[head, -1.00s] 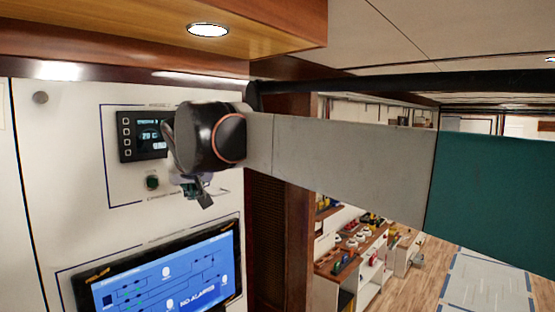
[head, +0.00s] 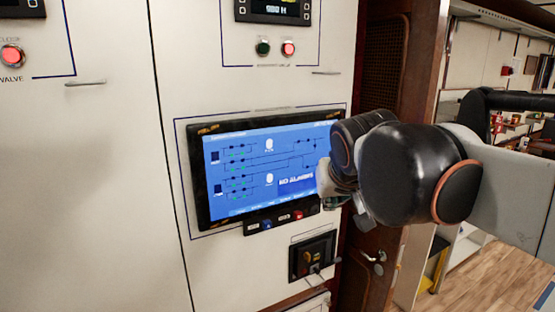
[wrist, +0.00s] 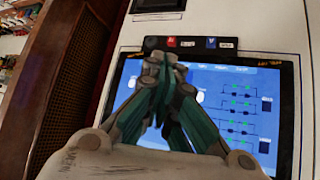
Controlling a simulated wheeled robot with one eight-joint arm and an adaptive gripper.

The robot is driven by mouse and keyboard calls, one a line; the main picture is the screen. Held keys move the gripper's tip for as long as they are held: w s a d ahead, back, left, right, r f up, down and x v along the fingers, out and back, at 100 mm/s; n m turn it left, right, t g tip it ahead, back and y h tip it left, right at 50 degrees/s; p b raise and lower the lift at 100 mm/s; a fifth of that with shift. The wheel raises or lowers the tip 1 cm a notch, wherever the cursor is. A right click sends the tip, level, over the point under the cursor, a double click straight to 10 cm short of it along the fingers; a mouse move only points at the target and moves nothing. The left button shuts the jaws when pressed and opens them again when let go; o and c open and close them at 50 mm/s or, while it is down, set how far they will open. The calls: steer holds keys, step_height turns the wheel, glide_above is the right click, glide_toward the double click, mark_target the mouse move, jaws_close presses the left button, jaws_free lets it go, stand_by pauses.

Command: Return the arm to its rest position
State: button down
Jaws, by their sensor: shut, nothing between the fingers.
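My arm reaches in from the right in the head view, with its dark wrist in front of the right edge of a blue wall screen (head: 245,165). My gripper (head: 330,198) is partly hidden by the wrist there. In the wrist view my gripper (wrist: 160,70) has its green-grey fingers together, with nothing between them. The fingers lie across the picture of the screen (wrist: 235,85), which appears upside down. I cannot tell how far they are from it.
Below the screen are a strip of small buttons (head: 283,217) and a black socket panel (head: 313,256). Green (head: 263,47) and red (head: 288,48) buttons sit above. A brown door post (head: 385,70) stands close by my wrist. Open wood floor (head: 490,260) is at right.

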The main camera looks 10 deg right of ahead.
steer(key=s+f+b, duration=0.5)
steer(key=f+b, duration=0.1)
steer(key=f, duration=0.6)
steer(key=s+a+f+n+g+y+b, duration=0.1)
steer(key=s+f+b, duration=0.5)
steer(key=f, duration=0.6)
steer(key=s+f+b, duration=0.5)
steer(key=f+b, duration=0.1)
steer(key=f, duration=0.7)
steer(key=shift+s+a+g+y, duration=0.2)
steer(key=shift+g+y, duration=0.1)
steer(key=shift+g, duration=0.1)
